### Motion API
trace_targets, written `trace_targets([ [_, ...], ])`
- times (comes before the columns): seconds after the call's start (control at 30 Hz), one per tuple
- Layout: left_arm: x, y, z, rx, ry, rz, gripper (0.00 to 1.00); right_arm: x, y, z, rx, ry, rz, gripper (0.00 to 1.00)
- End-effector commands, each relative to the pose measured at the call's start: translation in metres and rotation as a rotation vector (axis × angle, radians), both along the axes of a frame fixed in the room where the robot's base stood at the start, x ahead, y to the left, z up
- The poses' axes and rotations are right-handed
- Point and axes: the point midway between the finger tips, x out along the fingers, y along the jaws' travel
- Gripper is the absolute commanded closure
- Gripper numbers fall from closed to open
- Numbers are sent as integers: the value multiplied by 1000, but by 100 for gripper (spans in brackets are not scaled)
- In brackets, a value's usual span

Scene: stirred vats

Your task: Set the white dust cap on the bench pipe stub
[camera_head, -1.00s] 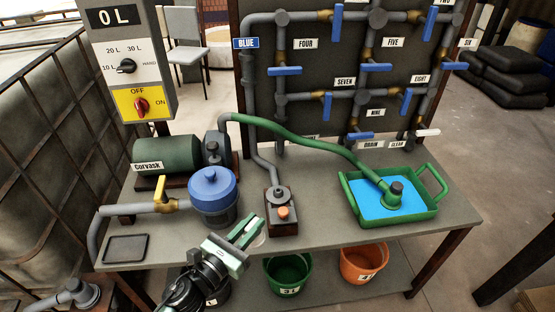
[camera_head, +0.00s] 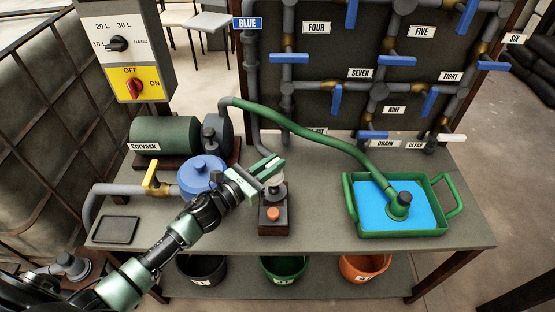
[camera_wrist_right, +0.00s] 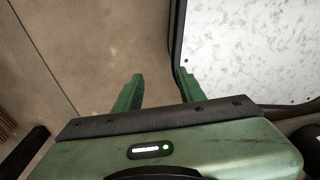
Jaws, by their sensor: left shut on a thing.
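My left gripper (camera_head: 268,170) is shut on the small white dust cap (camera_head: 275,181), which shows just below and between its fingers. The cap is over the bench pipe stub (camera_head: 273,197), a short grey pipe end on a dark block with an orange knob (camera_head: 273,214) in front. The fingers and cap hide most of the stub's top, so I cannot tell whether the cap touches it. My right gripper (camera_wrist_right: 160,88) shows in the right wrist view, with its green fingers apart and nothing between them.
A blue-lidded pot (camera_head: 201,174) and a yellow-handled valve (camera_head: 152,174) stand left of the stub. A green hose (camera_head: 310,133) runs from the pump to a green tray (camera_head: 350,190) of blue liquid. A pipe board (camera_head: 330,115) rises behind.

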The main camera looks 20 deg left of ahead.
Motion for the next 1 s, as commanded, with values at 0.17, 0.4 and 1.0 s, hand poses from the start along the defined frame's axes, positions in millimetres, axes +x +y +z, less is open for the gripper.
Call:
trace_targets([
  [0.17,0,0,-21,0,0,0,100,-18,10,-18,10,26,-4,60],
  [0.4,0,0,-44,-1,0,1,100,-1,15,-36,17,3,-4,60],
  [1.0,0,0,-50,0,-1,0,100,-1,6,-40,7,2,-1,60],
])
